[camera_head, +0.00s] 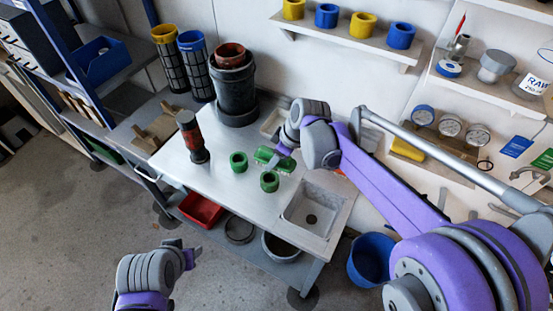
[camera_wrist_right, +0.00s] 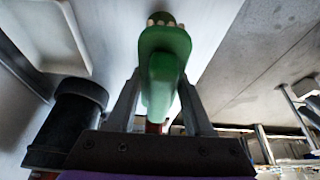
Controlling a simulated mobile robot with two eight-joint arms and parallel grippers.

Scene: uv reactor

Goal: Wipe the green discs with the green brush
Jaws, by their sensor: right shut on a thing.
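Two green discs, shaped like short rings, sit on the white worktop in the head view: one at left (camera_head: 239,168), one nearer the sink (camera_head: 270,187). The green brush (camera_head: 264,155) is just behind and between them. My right gripper (camera_head: 281,156) is at the brush; in the right wrist view its fingers are shut on the green brush (camera_wrist_right: 161,65), one on each side. The brush appears apart from both discs, though its height above the worktop is hard to judge. My left gripper (camera_head: 190,257) is over the floor, away from the worktop; its jaw opening is unclear.
A dark cylinder with a red band (camera_head: 192,138) stands left of the discs. A large black pot (camera_head: 235,98) stands behind them. A sink (camera_head: 298,205) is set in the right front of the worktop (camera_head: 205,185). A blue bucket (camera_head: 371,260) is on the floor.

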